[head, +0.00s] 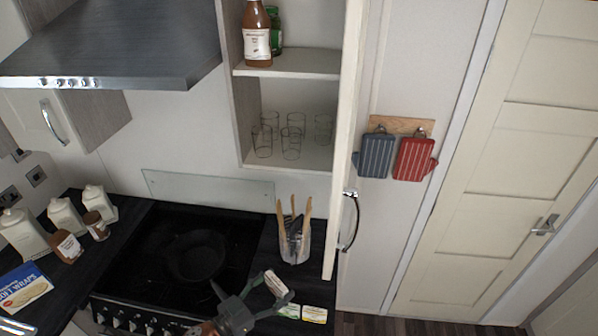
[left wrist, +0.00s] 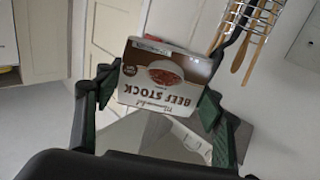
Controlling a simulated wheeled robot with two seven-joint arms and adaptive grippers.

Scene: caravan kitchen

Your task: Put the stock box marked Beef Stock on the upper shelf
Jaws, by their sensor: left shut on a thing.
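The Beef Stock box (left wrist: 165,85) is white and brown with a picture of a bowl, and its label reads upside down in the left wrist view. My left gripper (head: 275,287) is shut on it, with a finger on each side. In the head view the box (head: 277,282) is in the air near the counter's front, right of the hob. The upper shelf (head: 300,64) is in the open wall cupboard, above and behind the gripper. A brown sauce bottle (head: 257,38) and a green jar (head: 275,30) stand on its left part; its right part looks clear. My right gripper is not in view.
The open cupboard door (head: 347,140) juts out at the right. Glasses (head: 291,140) stand on the lower shelf. A utensil holder (head: 295,245) stands behind the gripper. Two small boxes (head: 289,311) (head: 315,314) lie on the counter. A pan (head: 196,256) is on the hob; the hood (head: 120,45) overhangs left.

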